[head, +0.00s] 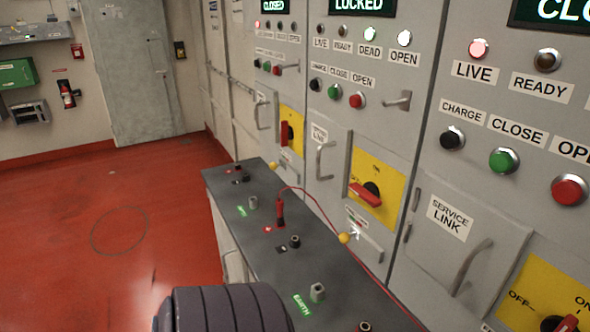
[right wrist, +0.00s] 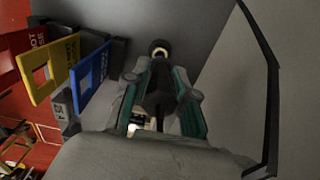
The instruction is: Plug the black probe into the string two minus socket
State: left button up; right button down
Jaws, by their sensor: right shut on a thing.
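In the right wrist view my right gripper (right wrist: 160,85), with teal-lined fingers, is shut on the black probe (right wrist: 157,98). A round dark end with a pale centre shows just beyond the fingertips; I cannot tell whether it is the probe's end or a socket. In the head view a black socket (head: 295,241) with a black label stands on the grey bench in the middle group, apparently string two minus; its label is too small to read. A red probe (head: 280,212) stands upright just behind it, with a red cable. Neither gripper shows in the head view.
The grey bench (head: 258,262) runs along grey cabinets with yellow switch plates (head: 377,188). Green-labelled terminals (head: 317,292) stand on it. The red cable (head: 322,212) crosses its cabinet side.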

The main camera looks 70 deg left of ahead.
jog(key=shift+r+p, duration=1.25)
jog(key=shift+r, duration=1.25)
